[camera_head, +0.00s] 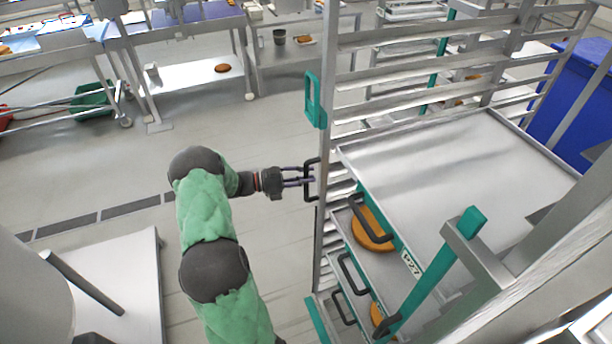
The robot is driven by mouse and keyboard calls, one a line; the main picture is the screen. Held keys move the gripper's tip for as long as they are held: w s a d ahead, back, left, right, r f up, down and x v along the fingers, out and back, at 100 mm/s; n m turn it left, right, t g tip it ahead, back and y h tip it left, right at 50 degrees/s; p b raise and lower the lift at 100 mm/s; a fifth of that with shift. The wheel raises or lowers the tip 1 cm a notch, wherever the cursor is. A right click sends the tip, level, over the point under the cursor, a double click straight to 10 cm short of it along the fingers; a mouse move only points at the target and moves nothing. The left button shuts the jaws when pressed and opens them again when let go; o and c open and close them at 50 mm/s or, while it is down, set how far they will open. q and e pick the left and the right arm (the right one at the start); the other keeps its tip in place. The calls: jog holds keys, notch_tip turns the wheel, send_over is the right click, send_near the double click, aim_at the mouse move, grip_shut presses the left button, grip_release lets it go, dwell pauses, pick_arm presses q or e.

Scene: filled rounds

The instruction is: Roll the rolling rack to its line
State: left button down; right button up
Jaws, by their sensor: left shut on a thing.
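The rolling rack (326,130) fills the right half of the head view. It has grey metal posts, rails and teal parts, and holds metal trays with round golden loaves (368,236). My left gripper (304,179) is shut on the black handle (312,163) on the rack's near left post. A dark segmented line (85,220) runs across the floor to the left, partly hidden by my green arm. The rack's wheels are not visible. My right gripper is not in view.
A blue bin (577,97) stands behind the rack at the right. The floor (120,165) left of the rack is clear.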

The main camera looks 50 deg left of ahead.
pick_arm(q)
jog(key=shift+s+f, duration=0.1)
jog(key=shift+s, duration=0.05)
jog(key=c, duration=1)
grip_release()
jog(key=shift+s, duration=0.1)
jog(key=shift+s+a, duration=0.1)
jog(key=v, duration=1.2)
